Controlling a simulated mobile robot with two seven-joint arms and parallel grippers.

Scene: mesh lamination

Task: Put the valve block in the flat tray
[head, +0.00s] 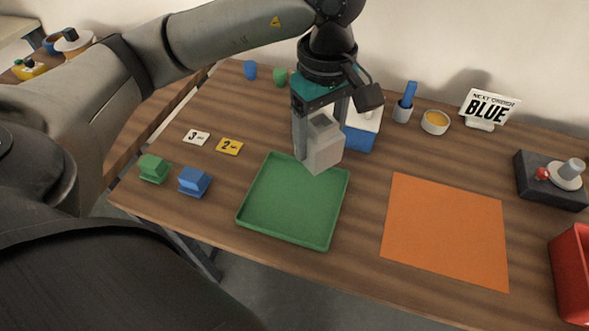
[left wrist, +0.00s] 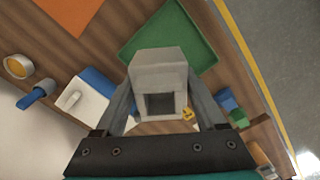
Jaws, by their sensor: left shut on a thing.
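The valve block (head: 324,146) is a light grey block with a square opening, seen facing the camera in the left wrist view (left wrist: 160,75). My left gripper (head: 318,128) is shut on it, with one finger on each side. The flat tray (head: 293,206) is green, shallow and empty on the wooden table. The block appears above the tray's far right part in the head view. The tray also shows beyond the block in the left wrist view (left wrist: 198,35). My right gripper is not in view.
An orange mat (head: 446,230) lies right of the tray. A blue and white box (head: 362,128) stands just behind the gripper. Green (head: 154,168) and blue (head: 194,181) blocks sit at left near number cards (head: 229,146). A red bin (head: 571,272) stands at far right.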

